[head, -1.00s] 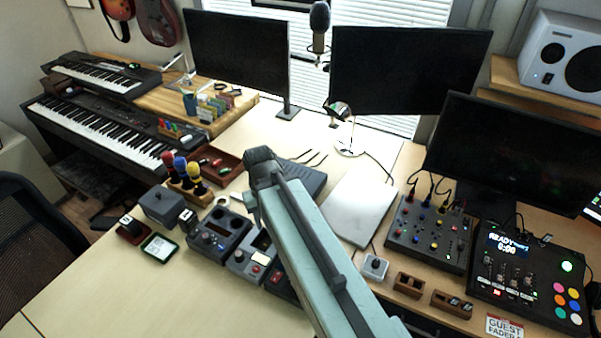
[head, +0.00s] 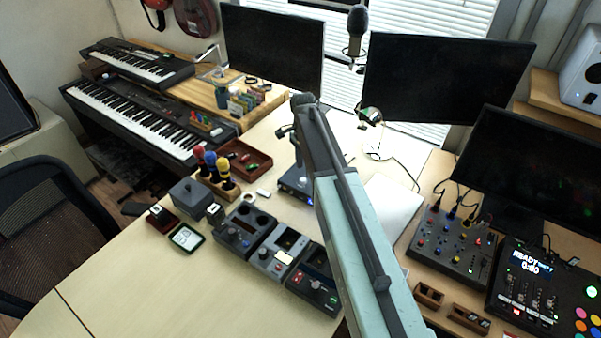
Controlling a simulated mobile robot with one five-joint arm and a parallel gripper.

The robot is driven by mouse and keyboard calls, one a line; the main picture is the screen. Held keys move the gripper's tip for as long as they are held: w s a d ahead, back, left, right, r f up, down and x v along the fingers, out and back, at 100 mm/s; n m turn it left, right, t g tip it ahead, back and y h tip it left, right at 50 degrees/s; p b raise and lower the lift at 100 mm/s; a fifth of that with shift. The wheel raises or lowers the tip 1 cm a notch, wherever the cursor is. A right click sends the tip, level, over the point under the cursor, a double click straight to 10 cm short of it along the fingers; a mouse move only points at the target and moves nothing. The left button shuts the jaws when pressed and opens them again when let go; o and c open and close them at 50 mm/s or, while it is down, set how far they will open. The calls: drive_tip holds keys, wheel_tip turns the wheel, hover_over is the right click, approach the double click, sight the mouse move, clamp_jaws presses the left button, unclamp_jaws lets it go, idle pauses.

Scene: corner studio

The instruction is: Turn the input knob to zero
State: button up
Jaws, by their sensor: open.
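A dark desktop box with a small blue light (head: 293,181) sits on the desk just behind my arm. Most of it is hidden by the arm, and I cannot make out an input knob on it. My gripper (head: 289,138) shows as a small dark shape at the far end of my arm, above the back edge of this box in the picture. Its fingers are too small and partly hidden to see well, and nothing shows held in it. I cannot tell whether it touches the box.
Three control boxes stand front left of my arm: one with cup holes (head: 246,231), a grey one (head: 279,252), a dark one (head: 316,283). A mixer (head: 452,243) and a pad controller (head: 540,285) lie right. Monitors stand behind. The front left desk is bare.

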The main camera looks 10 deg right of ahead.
sight(302, 179)
drive_tip(key=w, duration=0.1)
drive_tip(key=w+m, duration=0.1)
drive_tip(key=m, duration=0.1)
drive_tip(key=shift+w+r, duration=0.25)
drive_tip(key=shift+w, duration=0.15)
drive_tip(key=f+b, duration=0.8)
drive_tip(key=shift+s, duration=0.35)
drive_tip(key=shift+r, duration=0.1)
clamp_jaws()
drive_tip(key=shift+a, duration=0.2)
